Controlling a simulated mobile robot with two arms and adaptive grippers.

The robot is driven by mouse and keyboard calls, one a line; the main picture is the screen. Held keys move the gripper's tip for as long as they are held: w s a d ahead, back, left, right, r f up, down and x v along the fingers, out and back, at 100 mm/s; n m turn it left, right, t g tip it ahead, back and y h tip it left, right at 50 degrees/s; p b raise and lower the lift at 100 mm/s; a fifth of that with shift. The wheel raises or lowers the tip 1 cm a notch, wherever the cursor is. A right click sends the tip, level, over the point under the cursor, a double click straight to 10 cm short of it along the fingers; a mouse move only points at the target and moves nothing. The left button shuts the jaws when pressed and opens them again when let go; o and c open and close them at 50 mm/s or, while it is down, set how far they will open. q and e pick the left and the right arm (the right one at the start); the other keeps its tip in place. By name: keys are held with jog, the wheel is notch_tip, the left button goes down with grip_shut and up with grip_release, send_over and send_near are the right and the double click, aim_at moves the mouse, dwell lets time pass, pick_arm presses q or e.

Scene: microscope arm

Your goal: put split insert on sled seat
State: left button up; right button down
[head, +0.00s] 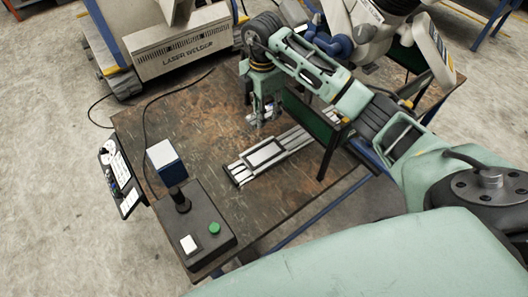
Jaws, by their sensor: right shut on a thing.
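My right gripper (260,121) points down over the worktable, a little beyond the sled. It is shut on a small pale metallic piece (251,118), which appears to be the split insert. The fingers hide much of it, and its split is too small to make out. The sled (264,154) is a light silver plate on a flat rail lying diagonally on the table. The gripper and the piece are apart from it, up and left of the rail's middle in the picture. The exact seat on the sled is not clear. My left gripper is not in view.
A black control box (210,232) with a joystick and green button sits at the front left. A blue-and-white box (165,160) stands behind it. A dark green screen (312,125) on posts stands over the rail's right part. The brown tabletop (200,120) is clear at left.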

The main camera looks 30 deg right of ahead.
aim_at(263, 155)
notch_tip(263, 155, down, 18)
jog(key=b, duration=1.4)
jog(key=shift+w+r, duration=0.1)
jog(key=c, duration=1.3)
grip_release()
jog(key=shift+f, duration=0.2)
notch_tip(263, 155, up, 12)
jog(key=p, duration=0.9)
jog(key=shift+r+p, duration=0.15)
jog(key=shift+p, duration=0.15)
